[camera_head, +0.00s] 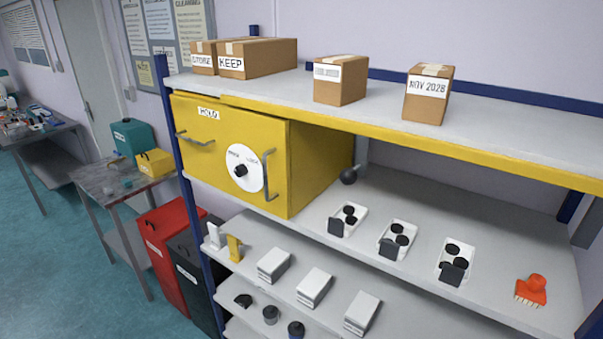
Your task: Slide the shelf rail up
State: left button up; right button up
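A yellow bar (440,142), which looks like the shelf rail, runs along the front edge of the top shelf (480,118). It starts above the yellow cabinet and runs out at the right edge of the picture. It sits at about the level of the shelf's front edge, and the boxes behind it stand clear above it. Its far right end is out of view. Neither of my grippers shows in the head view.
Cardboard boxes (427,93) stand on the top shelf. Below hangs a yellow cabinet (315,165) with handles and a dial; a dark ball knob (348,176) is beside it. Small trays (398,240) and an orange brush (531,290) lie on the middle shelf. Blue posts frame the rack.

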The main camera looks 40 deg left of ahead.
aim_at(590, 224)
jog(key=u, duration=0.75)
jog(key=i, duration=0.5)
jog(key=u, duration=0.05)
